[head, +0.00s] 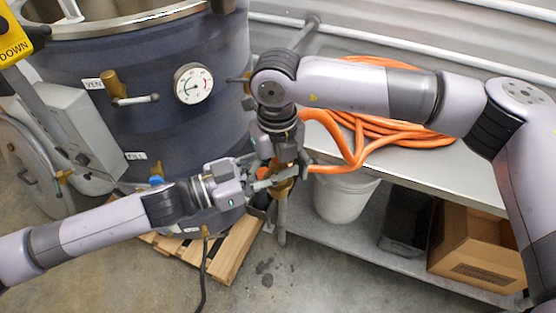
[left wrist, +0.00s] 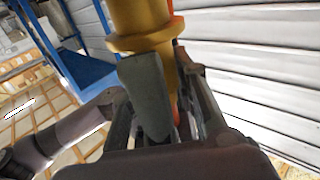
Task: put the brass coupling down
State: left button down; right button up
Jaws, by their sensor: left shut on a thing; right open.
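The brass coupling (head: 281,189) hangs above the floor in the middle of the head view, in front of the dark tank. My left gripper (head: 272,181) is shut on it from the left. In the left wrist view the yellow brass body with a flange (left wrist: 142,22) rises between the fingers (left wrist: 150,92). My right gripper (head: 287,163) is open and points down just above the coupling, close to the left fingers. Their overlap hides part of the coupling, and I cannot tell whether the right fingers touch it.
An orange hose (head: 375,139) lies coiled on the grey bench (head: 440,172) and runs toward the coupling. A white bucket (head: 343,200) and a cardboard box (head: 470,250) stand on the lower shelf. The tank (head: 180,125) carries a gauge (head: 193,84) and a valve. A wooden pallet (head: 234,251) lies below.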

jog(key=shift+f, duration=0.15)
jog(key=c, duration=1.4)
pick_arm(q)
jog(key=c, duration=1.2)
grip_release()
